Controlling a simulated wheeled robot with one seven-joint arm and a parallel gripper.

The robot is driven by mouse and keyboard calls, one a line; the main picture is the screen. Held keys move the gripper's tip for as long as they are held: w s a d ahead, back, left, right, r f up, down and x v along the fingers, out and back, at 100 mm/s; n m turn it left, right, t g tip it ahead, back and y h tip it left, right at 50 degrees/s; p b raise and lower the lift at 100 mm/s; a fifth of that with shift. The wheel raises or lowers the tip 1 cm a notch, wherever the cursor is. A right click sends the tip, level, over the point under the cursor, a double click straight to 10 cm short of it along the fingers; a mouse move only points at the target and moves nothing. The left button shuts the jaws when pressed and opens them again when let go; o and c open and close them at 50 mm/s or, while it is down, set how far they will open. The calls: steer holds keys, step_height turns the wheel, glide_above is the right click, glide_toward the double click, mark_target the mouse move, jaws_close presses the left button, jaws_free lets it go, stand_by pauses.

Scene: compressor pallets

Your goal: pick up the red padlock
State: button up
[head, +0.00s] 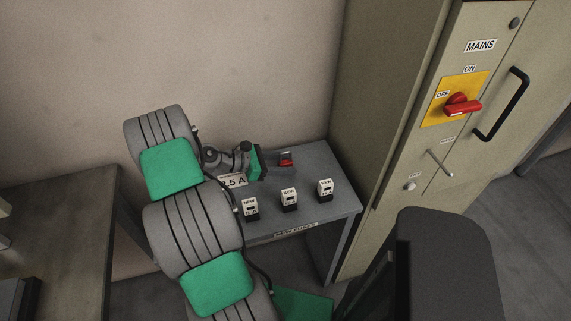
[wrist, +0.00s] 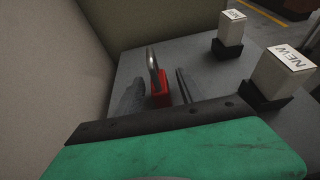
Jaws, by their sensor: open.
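The red padlock (head: 286,157) is at the back of the small grey table (head: 312,235), beside the cabinet. In the wrist view the padlock (wrist: 161,88) has a red body and a metal shackle pointing up. My gripper (head: 272,161) is just left of the padlock in the head view. In the wrist view my gripper (wrist: 158,92) is open, with one dark finger on each side of the padlock. I cannot tell whether either finger touches it. The lower part of the padlock is partly hidden by my gripper.
Three white fuses marked NEW, one at the front right (head: 325,189), stand in black holders on the table. The grey cabinet (head: 400,130) with a red mains switch (head: 462,106) rises at the right. A dark bench (head: 70,220) stands left.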

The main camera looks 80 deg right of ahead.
steer(key=shift+c, duration=0.3)
jaws_close()
stand_by(0.3)
